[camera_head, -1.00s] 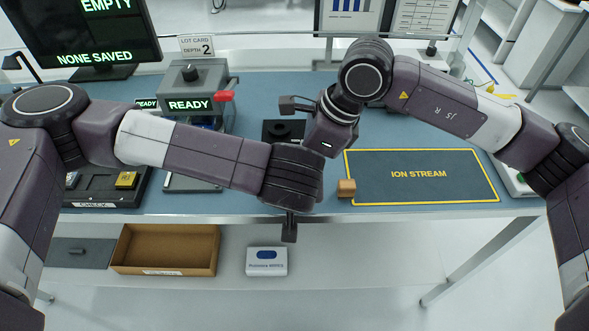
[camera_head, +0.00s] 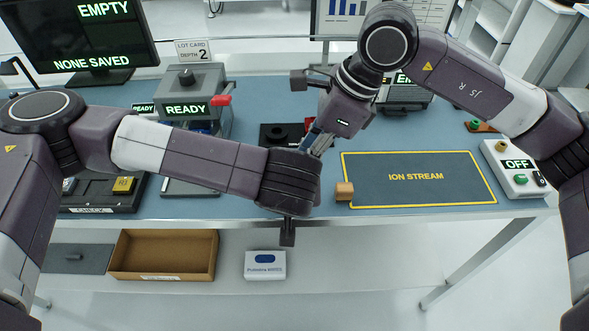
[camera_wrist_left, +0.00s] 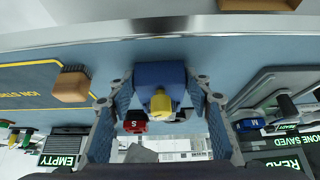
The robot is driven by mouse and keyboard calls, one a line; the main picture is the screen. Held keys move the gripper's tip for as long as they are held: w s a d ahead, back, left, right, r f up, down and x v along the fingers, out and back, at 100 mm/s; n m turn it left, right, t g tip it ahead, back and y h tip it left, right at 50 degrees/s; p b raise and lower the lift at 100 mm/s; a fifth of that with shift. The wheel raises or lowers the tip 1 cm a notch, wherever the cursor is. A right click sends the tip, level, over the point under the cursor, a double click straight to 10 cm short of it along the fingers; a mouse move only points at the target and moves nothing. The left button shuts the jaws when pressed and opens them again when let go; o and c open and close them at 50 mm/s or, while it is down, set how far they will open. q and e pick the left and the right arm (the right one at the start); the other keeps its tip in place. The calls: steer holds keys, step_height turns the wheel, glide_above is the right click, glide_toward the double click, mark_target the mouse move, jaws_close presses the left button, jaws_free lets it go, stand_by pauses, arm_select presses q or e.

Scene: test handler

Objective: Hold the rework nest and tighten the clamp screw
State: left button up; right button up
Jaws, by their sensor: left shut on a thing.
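In the left wrist view, a blue block, which looks like the rework nest (camera_wrist_left: 150,74), sits between my left gripper's two fingers (camera_wrist_left: 160,84). A yellow knob-like piece, probably the clamp screw (camera_wrist_left: 160,103), stands out from its face. My left gripper is shut on the nest. In the head view my left wrist hides the nest and the left fingers. My right gripper (camera_head: 314,141) points down just behind my left wrist. Its fingers show only in part, so I cannot tell its opening or whether it touches the screw.
The yellow-edged ION STREAM mat (camera_head: 415,178) lies to the right, with a wooden-handled brush (camera_head: 344,191) at its left edge. A grey READY unit (camera_head: 190,90) stands behind my left arm. The OFF box (camera_head: 512,170) is at far right. A cardboard box (camera_head: 163,255) is below the bench.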

steer(key=v, duration=0.6)
steer(key=shift+r, duration=0.1)
steer(key=a+n+h, duration=0.2)
steer(key=a+n, duration=0.1)
steer(key=n, duration=0.9)
steer(key=a+n+h, duration=0.2)
steer(key=n, duration=1)
steer(key=shift+g, duration=0.3)
steer(key=f, duration=1.1)
steer(key=shift+w+f, duration=0.3)
steer(key=shift+w, duration=0.05)
jaws_close()
